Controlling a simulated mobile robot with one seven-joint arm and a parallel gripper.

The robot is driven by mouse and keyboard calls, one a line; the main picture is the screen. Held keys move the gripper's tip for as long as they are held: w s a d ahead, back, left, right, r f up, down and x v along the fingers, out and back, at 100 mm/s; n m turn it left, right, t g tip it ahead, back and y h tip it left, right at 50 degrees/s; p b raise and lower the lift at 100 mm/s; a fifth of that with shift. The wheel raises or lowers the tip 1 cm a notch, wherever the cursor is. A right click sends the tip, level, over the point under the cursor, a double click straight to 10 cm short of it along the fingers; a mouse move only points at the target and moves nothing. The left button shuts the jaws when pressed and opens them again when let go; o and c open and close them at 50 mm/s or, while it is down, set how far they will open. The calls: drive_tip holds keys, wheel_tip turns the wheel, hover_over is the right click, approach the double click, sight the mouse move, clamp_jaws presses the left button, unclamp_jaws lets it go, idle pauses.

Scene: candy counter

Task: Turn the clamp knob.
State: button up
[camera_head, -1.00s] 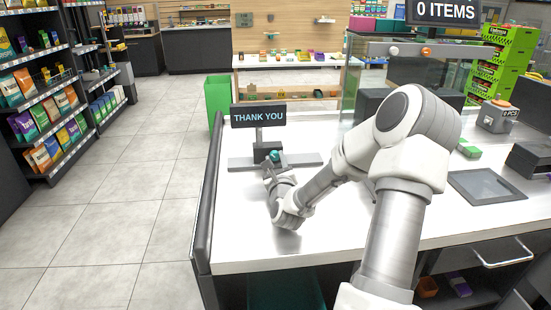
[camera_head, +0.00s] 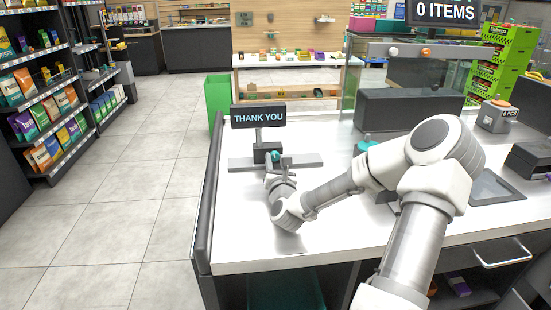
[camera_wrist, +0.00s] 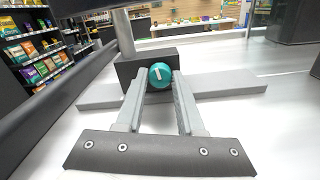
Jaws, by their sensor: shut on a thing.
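The clamp knob is a small teal knob (camera_wrist: 160,75) with a white mark, on the front of a dark clamp block (camera_wrist: 130,68). It also shows in the head view (camera_head: 275,157), below the "THANK YOU" sign (camera_head: 258,115). My gripper (camera_wrist: 161,84) is shut on the knob, with one finger on each side of it. In the head view my gripper (camera_head: 275,164) reaches the knob from the front. The white mark stands near upright, slightly tilted.
The clamp stands on a grey base bar (camera_head: 237,164) on the white counter (camera_head: 330,240). A sign post (camera_wrist: 124,35) rises from the block. A dark rail (camera_head: 206,200) runs along the counter's left edge. A teal object (camera_head: 366,143) lies behind my arm.

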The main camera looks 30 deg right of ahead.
drive_tip(key=m, duration=0.3)
idle(0.4)
drive_tip(key=shift+f+m, duration=0.15)
drive_tip(key=shift+m, duration=1.75)
